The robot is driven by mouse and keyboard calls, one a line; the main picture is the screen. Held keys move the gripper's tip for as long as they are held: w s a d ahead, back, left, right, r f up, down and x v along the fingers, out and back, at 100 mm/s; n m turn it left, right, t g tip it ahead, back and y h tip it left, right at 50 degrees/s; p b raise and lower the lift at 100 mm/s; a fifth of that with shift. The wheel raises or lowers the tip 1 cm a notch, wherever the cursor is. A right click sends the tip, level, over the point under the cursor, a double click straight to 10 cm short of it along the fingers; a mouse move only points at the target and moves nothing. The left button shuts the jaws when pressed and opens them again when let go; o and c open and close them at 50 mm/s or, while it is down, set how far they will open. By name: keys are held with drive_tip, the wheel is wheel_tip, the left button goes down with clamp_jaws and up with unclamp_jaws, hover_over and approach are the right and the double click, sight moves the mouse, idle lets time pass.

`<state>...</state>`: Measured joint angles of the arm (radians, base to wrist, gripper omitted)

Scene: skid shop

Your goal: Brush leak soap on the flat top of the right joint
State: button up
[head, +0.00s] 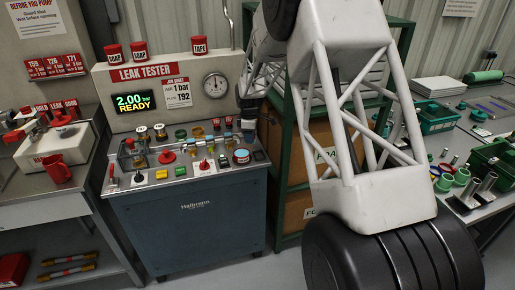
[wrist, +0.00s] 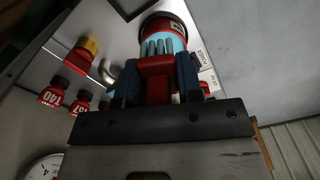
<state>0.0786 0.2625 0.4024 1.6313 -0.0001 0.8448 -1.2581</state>
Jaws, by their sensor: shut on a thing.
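In the head view my gripper (head: 247,130) is over the right end of the leak tester bench. In the wrist view my gripper (wrist: 157,85) is shut on a red brush (wrist: 158,88) with pale grey bristles (wrist: 160,47). The bristles overlap a light-blue and red pot (wrist: 165,28); I cannot tell whether they touch it. A similar pot (head: 241,157) stands on the bench below the gripper. Two fittings, a left one (head: 142,132) and a right one (head: 160,131), stand on the bench left of the gripper. Their flat tops are too small to make out.
The leak tester (head: 112,87) has a lit display reading 2.00 READY (head: 133,102) and a round gauge (head: 215,85). Several small parts and knobs crowd its deck. A green shelf frame (head: 284,170) stands close to the right. Red cans (head: 139,50) sit on top of the tester.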

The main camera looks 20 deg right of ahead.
drive_tip(key=w+a+r, duration=0.2)
drive_tip(key=w, duration=0.5)
drive_tip(key=w+a+r, duration=0.1)
drive_tip(key=w+a, duration=0.1)
drive_tip(key=w, duration=0.6)
drive_tip(key=shift+a+r, duration=0.35)
drive_tip(key=shift+r, duration=0.05)
drive_tip(key=shift+s+f, duration=0.1)
drive_tip(key=shift+f, duration=0.1)
